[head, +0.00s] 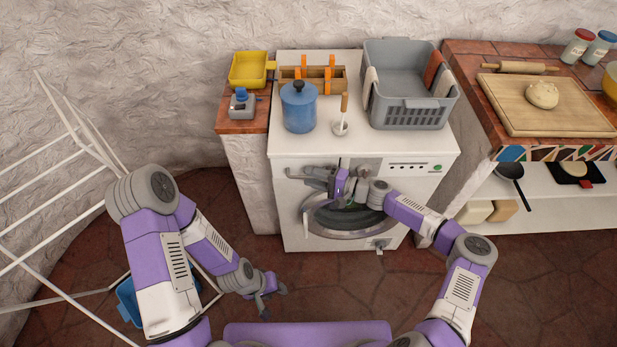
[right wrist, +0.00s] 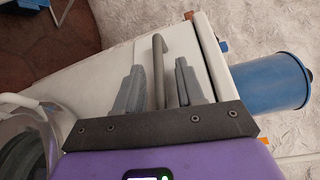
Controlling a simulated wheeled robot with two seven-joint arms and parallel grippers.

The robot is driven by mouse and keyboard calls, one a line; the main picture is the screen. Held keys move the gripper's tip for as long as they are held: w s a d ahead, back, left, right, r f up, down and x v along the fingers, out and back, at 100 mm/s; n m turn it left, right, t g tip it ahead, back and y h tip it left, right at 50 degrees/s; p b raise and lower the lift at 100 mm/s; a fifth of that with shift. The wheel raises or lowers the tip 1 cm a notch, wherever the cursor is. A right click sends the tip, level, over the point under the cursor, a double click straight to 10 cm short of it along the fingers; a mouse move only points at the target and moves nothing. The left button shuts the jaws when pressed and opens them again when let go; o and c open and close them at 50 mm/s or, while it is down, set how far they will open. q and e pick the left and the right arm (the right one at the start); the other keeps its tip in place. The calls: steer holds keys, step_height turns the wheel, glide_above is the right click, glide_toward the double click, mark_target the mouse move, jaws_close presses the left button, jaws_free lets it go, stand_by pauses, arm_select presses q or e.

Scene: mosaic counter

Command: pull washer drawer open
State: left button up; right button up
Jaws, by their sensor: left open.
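The white washer (head: 362,172) stands in the middle of the head view, with its round door below the control panel. The washer drawer's grey bar handle (head: 296,174) is at the upper left of its front; the drawer looks shut. In the right wrist view the handle (right wrist: 159,48) runs between the two fingers of my right gripper (right wrist: 157,66). These fingers are apart, with a gap on each side of the handle. My left gripper (head: 273,291) is open and empty, low over the floor in front of the washer.
A blue pot (head: 298,108), a grey basket (head: 408,112) and a wooden rack stand on the washer top. A white drying rack (head: 60,190) is at the left. A tiled counter (head: 480,110) is at the right. The floor before the washer is clear.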

steer(key=shift+x, duration=0.8)
jaws_close()
